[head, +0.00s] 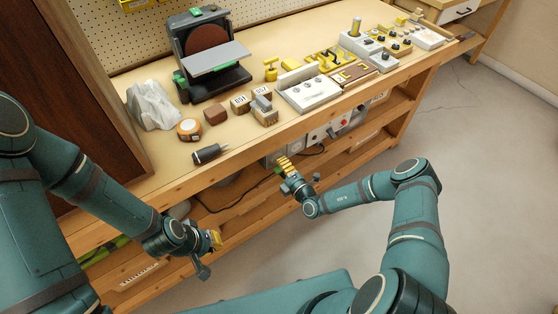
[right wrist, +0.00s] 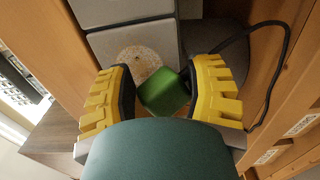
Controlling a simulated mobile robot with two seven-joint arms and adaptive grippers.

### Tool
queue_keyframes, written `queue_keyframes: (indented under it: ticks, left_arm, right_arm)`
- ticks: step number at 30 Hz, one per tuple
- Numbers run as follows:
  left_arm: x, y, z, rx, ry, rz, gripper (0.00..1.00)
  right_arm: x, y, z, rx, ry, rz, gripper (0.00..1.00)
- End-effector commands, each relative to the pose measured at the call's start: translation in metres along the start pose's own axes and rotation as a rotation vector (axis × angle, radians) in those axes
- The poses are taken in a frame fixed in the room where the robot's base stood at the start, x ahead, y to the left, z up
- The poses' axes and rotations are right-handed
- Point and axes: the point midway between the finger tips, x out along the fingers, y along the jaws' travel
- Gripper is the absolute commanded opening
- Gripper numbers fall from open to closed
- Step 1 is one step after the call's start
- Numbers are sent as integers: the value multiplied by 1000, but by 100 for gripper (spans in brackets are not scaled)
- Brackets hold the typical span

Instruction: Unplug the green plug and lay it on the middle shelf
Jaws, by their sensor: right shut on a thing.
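The green plug (right wrist: 163,93) is a small green block between the yellow fingers of my right gripper (right wrist: 158,92), which is shut on it. In the head view my right gripper (head: 286,166) is below the front edge of the bench top, and a bit of the green plug (head: 277,170) shows beside its fingers. Grey boxes (right wrist: 140,45) lie just beyond the plug; I cannot tell whether it still sits in a socket. A wooden shelf (head: 368,130) runs under the bench top. My left gripper (head: 215,239) is low at the left, apart from the plug; its finger opening is unclear.
A black cable (right wrist: 286,45) curves beside the grey boxes. The bench top holds a disc sander (head: 210,60), a dark cylindrical tool (head: 209,153), a tape roll (head: 189,129) and several blocks and fixtures. A white panel with a red knob (head: 343,122) is under the bench. Open floor lies at right.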

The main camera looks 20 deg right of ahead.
Motion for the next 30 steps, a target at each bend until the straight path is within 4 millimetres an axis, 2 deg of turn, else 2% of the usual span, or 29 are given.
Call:
queue_keyframes:
  ticks: [30]
  left_arm:
    - [-13, 5, -1, 0, 0, 0, 0]
  right_arm:
    - [-37, 0, 1, -1, -1, 0, 12]
